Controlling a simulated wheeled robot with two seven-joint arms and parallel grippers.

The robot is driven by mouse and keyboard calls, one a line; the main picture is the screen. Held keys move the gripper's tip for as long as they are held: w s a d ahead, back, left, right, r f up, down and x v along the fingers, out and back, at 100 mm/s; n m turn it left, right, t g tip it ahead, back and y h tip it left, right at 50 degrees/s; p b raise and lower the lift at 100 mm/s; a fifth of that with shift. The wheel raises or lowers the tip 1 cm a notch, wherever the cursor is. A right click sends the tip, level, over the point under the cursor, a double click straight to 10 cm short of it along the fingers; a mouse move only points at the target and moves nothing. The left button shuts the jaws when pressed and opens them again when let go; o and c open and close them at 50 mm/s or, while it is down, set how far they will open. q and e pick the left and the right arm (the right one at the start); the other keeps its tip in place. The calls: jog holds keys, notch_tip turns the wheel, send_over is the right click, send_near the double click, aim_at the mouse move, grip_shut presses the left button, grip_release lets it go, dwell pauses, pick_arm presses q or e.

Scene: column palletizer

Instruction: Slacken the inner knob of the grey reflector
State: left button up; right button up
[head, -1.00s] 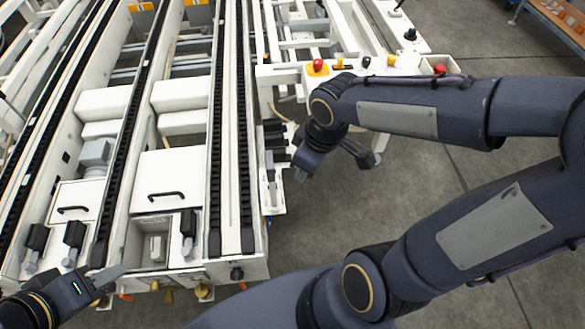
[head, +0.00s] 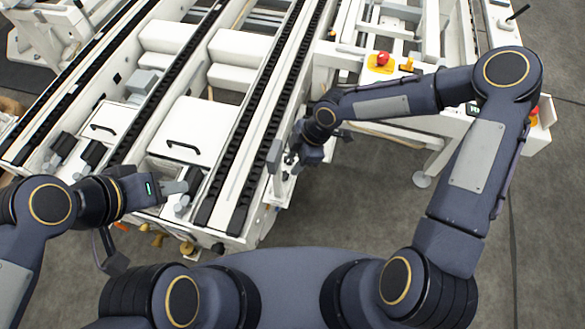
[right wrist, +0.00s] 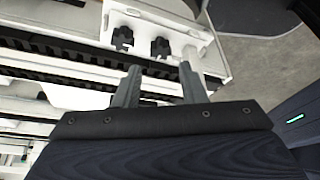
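My right gripper (head: 291,166) hangs at the right side of the conveyor frame, close to a small upright grey block (head: 274,155) that may be the grey reflector. In the right wrist view its two grey fingers (right wrist: 158,76) are apart with nothing between them. Beyond the fingertips, two black star-shaped knobs, a left one (right wrist: 122,38) and a right one (right wrist: 159,47), sit on a white bracket (right wrist: 140,22), apart from the fingers. I cannot tell which is the inner knob. My left gripper (head: 176,187) is over the conveyor's front end, beside a dark sensor block; its finger gap is unclear.
Black chain tracks (head: 262,110) run along the white conveyor. A white cover with a black handle (head: 184,146) lies between them. A red button on a yellow base (head: 381,62) stands at the upper right. The grey floor (head: 360,210) right of the frame is open.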

aim_at(285, 174)
jog(key=x, duration=0.6)
jog(key=shift+s+f+b, duration=0.1)
jog(key=shift+b, duration=0.25)
jog(key=shift+c, duration=0.3)
jog(key=c, duration=0.6)
jog(key=shift+c, duration=0.2)
